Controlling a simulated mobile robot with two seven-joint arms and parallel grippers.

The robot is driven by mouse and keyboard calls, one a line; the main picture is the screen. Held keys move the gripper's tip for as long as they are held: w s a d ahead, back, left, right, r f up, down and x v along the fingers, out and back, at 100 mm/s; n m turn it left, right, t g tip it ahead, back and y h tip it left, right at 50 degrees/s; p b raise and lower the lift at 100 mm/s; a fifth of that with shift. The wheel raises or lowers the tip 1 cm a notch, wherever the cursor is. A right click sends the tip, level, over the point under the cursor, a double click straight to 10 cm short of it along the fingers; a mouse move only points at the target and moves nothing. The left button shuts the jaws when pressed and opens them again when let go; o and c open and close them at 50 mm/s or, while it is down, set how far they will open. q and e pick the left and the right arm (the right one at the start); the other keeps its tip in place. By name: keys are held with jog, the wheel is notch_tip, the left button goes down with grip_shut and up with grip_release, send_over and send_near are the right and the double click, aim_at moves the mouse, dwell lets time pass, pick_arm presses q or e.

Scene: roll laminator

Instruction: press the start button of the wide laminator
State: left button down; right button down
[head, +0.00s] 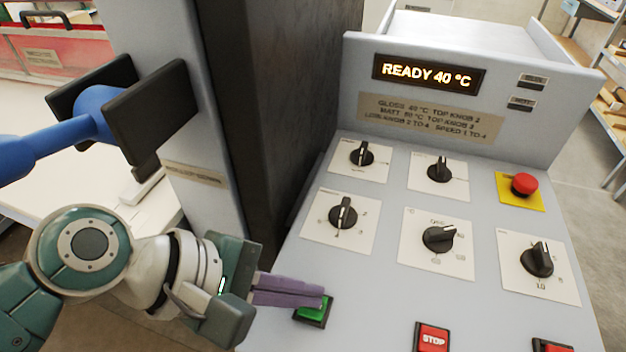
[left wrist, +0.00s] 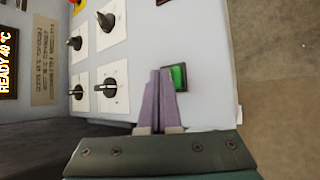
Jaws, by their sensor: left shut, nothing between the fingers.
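The wide laminator's sloped grey control panel (head: 385,285) fills the right of the head view. Its green start button (head: 314,311) sits in a dark square frame at the panel's lower left; it also shows in the left wrist view (left wrist: 178,77). My left gripper (head: 322,293) is shut and empty, its purple fingers together. The fingertips overlap the upper part of the button in the head view. In the left wrist view the fingertips (left wrist: 160,72) appear just beside the button's left edge. I cannot tell whether they touch it. My right gripper is not in view.
The display (head: 428,74) reads READY 40 °C. A red STOP button (head: 433,338) lies right of the green one, with another red button (head: 552,347) further right. Several black knobs and a red emergency button (head: 524,184) stand higher. A grey column rises at left.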

pick_arm(q)
jog(key=shift+f+b, duration=0.3)
jog(key=shift+f, duration=0.15)
dwell(0.6)
jog(key=shift+r, duration=0.1)
jog(key=shift+r+p, duration=0.75)
jog(key=shift+p, duration=0.25)
jog(key=shift+r, duration=0.1)
notch_tip(320, 180, up, 5)
jog(key=p, duration=0.5)
jog(key=shift+p, duration=0.3)
